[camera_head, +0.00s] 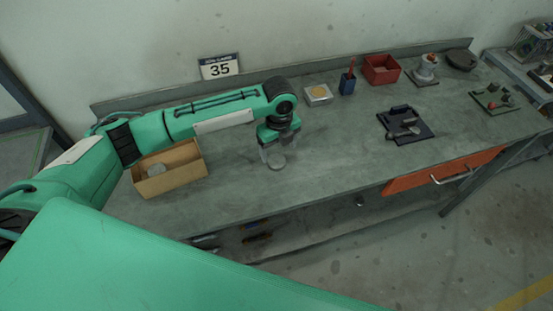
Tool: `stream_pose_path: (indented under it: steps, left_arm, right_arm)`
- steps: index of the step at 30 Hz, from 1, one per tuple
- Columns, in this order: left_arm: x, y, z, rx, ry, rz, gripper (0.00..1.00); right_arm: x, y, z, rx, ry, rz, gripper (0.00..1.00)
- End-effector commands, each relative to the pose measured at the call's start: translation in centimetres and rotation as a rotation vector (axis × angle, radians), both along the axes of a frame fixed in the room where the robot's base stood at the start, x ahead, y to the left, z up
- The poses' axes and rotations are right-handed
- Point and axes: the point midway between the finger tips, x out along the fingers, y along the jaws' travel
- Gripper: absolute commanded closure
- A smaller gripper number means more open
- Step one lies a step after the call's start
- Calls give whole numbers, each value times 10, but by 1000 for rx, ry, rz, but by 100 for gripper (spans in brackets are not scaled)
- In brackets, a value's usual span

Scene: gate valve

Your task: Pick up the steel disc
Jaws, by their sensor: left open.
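The steel disc (277,162) lies flat on the grey workbench (330,150), a little right of the cardboard box. My left gripper (272,153) points down right over the disc, its fingers open and close to it. From this view I cannot tell whether the fingers touch the disc. Part of the disc is hidden behind the fingers. My right gripper is not in view.
An open cardboard box (170,182) with a grey round piece (156,170) inside stands left of the gripper. A dark tray with metal parts (406,124), a red bin (381,69) and a blue holder (347,84) stand to the right. The bench's front middle is clear.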

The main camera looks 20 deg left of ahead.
Motion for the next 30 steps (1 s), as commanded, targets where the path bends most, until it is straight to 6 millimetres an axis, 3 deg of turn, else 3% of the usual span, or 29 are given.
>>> stream_pose_path:
  steps: [8, 16, 24, 25, 30]
  left_arm:
    - [1, 2, -20, 1, 3, 1, 23]
    - [4, 6, -58, 1, 1, 0, 23]
    - [4, 6, -63, 1, -1, -1, 23]
    - [4, 6, -63, 1, -1, -1, 25]
    - [4, 6, -63, 1, -1, -1, 58]
  right_arm:
    - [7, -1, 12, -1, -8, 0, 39]
    - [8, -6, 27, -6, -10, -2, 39]
    - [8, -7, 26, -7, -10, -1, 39]
    - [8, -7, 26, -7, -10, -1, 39]
    - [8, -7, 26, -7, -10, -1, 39]
